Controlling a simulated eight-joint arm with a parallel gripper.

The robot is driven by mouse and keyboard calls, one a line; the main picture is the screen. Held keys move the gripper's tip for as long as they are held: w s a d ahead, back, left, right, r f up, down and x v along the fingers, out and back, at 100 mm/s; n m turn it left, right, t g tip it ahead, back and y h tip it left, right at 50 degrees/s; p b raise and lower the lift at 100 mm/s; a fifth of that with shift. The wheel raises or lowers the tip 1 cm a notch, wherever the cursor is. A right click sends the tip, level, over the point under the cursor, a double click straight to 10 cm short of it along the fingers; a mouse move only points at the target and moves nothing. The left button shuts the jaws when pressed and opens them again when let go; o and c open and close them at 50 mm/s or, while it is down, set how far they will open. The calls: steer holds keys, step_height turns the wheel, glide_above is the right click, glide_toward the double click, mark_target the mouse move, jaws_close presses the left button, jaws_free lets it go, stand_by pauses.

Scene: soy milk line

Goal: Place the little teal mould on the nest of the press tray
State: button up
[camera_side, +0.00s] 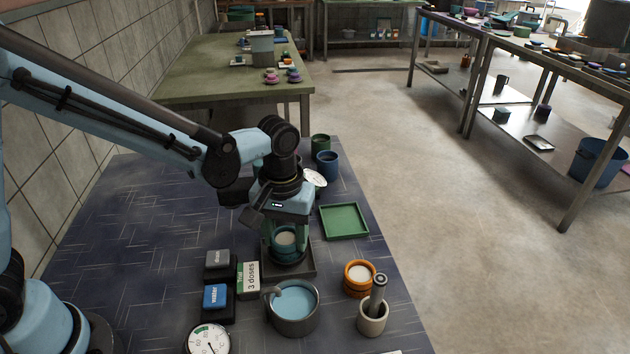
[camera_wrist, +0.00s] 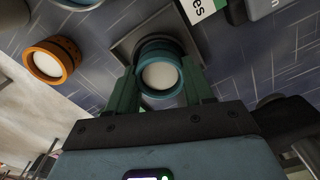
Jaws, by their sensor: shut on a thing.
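The little teal mould (camera_wrist: 160,49), with a pale round filling, is held between the green fingers of my gripper (camera_wrist: 163,76) in the wrist view. In the side view my gripper (camera_side: 286,226) points down over the press tray, with the mould (camera_side: 286,239) between its fingers. The press tray (camera_side: 307,268) is a dark square plate, and it also shows behind the mould in the wrist view (camera_wrist: 127,42). A dark round part shows just under the mould; I cannot tell whether the mould touches it. The fingers and mould hide most of the nest.
An orange mould (camera_side: 359,279) with pale filling stands right of the tray. A pot of blue liquid (camera_side: 292,307) and a mortar (camera_side: 373,318) are in front. The water block (camera_side: 215,298) and 3 doses card (camera_side: 248,279) stand left. A green tray (camera_side: 344,221) lies behind right.

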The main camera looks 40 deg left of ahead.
steer(key=shift+f, duration=0.1)
steer(key=o, duration=1.1)
steer(key=shift+c, duration=0.2)
step_height(320, 180, up, 12)
steer(key=a+r+m+t, duration=0.4)
steer(key=a+r+t, duration=0.25)
steer(key=a, duration=0.35)
steer(key=s+a+f, duration=0.1)
steer(key=s+f, duration=0.6)
steer(key=f, duration=0.1)
steer(key=shift+s+a+f+m+t, duration=0.2)
steer(key=shift+s+a+m+t, duration=0.05)
steer(key=shift+a+m+t, duration=0.1)
